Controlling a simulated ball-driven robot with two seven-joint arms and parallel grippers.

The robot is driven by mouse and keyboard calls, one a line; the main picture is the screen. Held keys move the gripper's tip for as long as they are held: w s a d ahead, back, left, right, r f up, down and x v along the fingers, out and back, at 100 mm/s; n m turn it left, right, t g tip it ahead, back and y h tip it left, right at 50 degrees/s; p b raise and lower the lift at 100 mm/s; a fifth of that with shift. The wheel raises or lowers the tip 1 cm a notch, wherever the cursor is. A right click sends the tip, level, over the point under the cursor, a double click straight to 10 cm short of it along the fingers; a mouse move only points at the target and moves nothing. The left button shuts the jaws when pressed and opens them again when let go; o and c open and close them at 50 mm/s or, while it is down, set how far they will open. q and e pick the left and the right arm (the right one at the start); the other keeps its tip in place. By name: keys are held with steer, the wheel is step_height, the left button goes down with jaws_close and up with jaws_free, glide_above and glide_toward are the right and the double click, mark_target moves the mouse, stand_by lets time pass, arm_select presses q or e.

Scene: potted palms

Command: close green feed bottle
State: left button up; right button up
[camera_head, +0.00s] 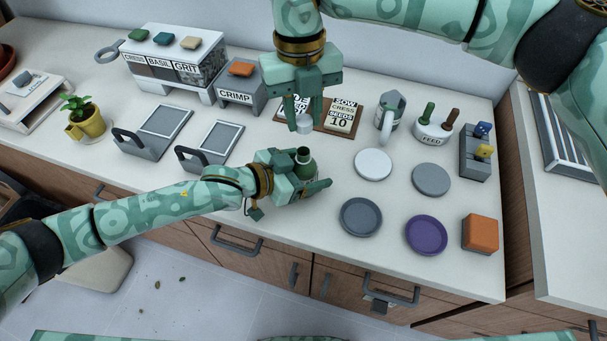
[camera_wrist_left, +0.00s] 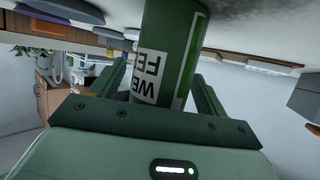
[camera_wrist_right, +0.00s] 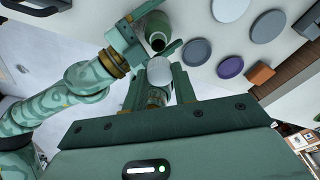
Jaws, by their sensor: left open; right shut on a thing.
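The green feed bottle (camera_head: 304,163) stands upright on the counter with its neck open. It also shows in the left wrist view (camera_wrist_left: 168,35), with a white label, and in the right wrist view (camera_wrist_right: 157,41). My left gripper (camera_head: 304,176) is open, with its fingers on either side of the bottle. My right gripper (camera_head: 304,121) points down behind the bottle, shut on a white cap (camera_head: 304,126). The cap also shows in the right wrist view (camera_wrist_right: 159,70), apart from the bottle neck. The bottle's lower part is hidden by my left gripper in the head view.
Right of the bottle lie a white disc (camera_head: 373,164), grey discs, a purple disc (camera_head: 426,235) and an orange block (camera_head: 481,234). Grey framed trays (camera_head: 209,146) lie left.

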arm_select(q)
steer(key=shift+w+d+f, duration=0.15)
steer(key=shift+d, duration=0.1)
steer(key=c, duration=1.5)
steer(key=shift+o, duration=0.2)
arm_select(e)
glide_above(304, 152)
steer(key=shift+w+a+f, duration=0.1)
steer(key=shift+f, duration=1.15)
steer(key=shift+w+f, duration=0.1)
steer(key=shift+f, duration=1.1)
steer(key=shift+f, duration=0.9)
steer(key=shift+f, duration=0.3)
steer(key=shift+s+f, duration=0.1)
steer(key=shift+f, duration=0.3)
